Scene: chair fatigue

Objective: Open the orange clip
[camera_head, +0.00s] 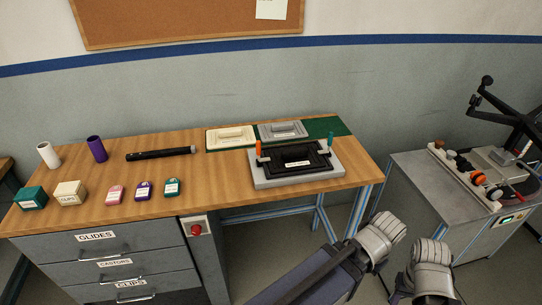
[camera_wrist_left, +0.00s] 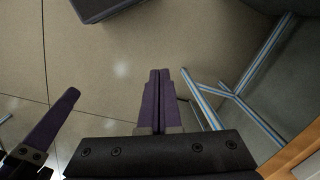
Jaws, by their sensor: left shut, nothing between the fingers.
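The orange clip (camera_head: 259,148) is a small upright orange lever on a pale base. It stands at the left rear of the black plate (camera_head: 298,158) on the grey fixture (camera_head: 262,183), on the wooden table. A similar teal clip (camera_head: 330,139) stands at the plate's right rear. My left gripper (camera_wrist_left: 160,72) shows in the left wrist view, its purple fingers together and empty above the floor, away from the clip. Another purple finger (camera_wrist_left: 50,122), apparently of my right gripper, shows at the left edge there; its opening cannot be judged. The head view shows no fingertips.
Two labelled blocks, cream (camera_head: 231,137) and grey (camera_head: 283,130), lie on a green mat (camera_head: 330,124) behind the fixture. A black tube (camera_head: 160,154), cylinders and small boxes occupy the table's left. A grey bench (camera_head: 440,190) with equipment stands right. Floor separates them.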

